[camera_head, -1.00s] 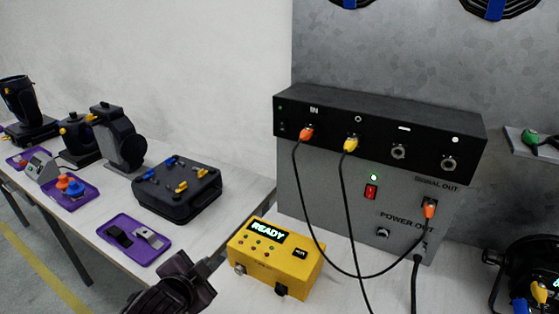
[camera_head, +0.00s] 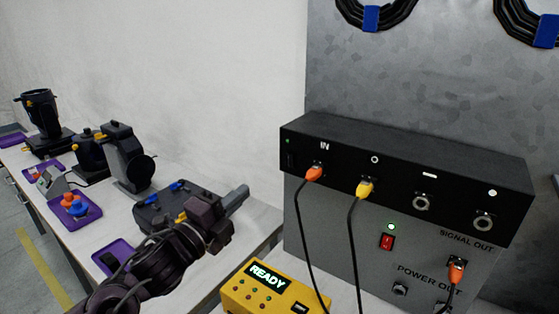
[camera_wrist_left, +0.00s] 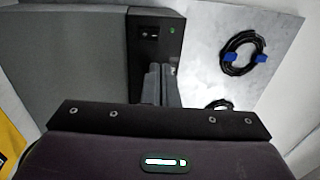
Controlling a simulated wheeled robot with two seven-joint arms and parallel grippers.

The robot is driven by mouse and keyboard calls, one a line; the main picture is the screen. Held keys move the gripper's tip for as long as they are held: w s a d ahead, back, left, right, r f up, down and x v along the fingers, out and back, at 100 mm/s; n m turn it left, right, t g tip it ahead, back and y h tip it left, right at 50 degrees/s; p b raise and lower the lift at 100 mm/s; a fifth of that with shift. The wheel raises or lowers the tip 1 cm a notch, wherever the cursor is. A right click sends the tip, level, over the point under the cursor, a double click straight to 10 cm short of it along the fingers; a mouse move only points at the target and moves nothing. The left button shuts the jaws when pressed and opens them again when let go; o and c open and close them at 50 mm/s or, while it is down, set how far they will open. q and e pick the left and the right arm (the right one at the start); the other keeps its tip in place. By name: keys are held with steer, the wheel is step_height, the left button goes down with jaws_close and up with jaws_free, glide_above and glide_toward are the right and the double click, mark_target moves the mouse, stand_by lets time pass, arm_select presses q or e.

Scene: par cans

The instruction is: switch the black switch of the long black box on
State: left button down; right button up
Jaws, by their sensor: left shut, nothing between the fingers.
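The long black box (camera_head: 405,185) is mounted on top of the grey panel in the head view. Its black switch (camera_head: 290,159) is small and dark at the left end of the front face, below a small green light (camera_head: 288,140). In the left wrist view the switch (camera_wrist_left: 149,33) sits beside the green light (camera_wrist_left: 172,30); its position is too small to tell. My left gripper (camera_head: 242,194) is shut and empty, left of the box and apart from it in the head view. In the left wrist view its fingers (camera_wrist_left: 160,84) point toward the box's switch end. My right gripper is out of view.
Orange (camera_head: 314,174) and yellow (camera_head: 364,188) plugs with hanging cables are in the box's front. A red switch (camera_head: 386,242) is on the grey panel (camera_head: 335,235) below. A yellow READY box (camera_head: 262,290) stands in front. Purple trays and lamps line the left table.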

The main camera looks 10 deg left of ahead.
arm_select(q)
steer(key=p, duration=0.2)
glide_toward(287, 154)
steer(key=p+x, duration=0.3)
steer(key=x, duration=0.2)
steer(key=shift+w+d+r, duration=0.15)
steer(key=shift+w+r, duration=0.05)
steer(key=shift+w, duration=0.1)
steer(key=shift+w+d+f, duration=0.1)
steer(key=shift+w+d, duration=0.1)
steer(key=shift+w, duration=0.3)
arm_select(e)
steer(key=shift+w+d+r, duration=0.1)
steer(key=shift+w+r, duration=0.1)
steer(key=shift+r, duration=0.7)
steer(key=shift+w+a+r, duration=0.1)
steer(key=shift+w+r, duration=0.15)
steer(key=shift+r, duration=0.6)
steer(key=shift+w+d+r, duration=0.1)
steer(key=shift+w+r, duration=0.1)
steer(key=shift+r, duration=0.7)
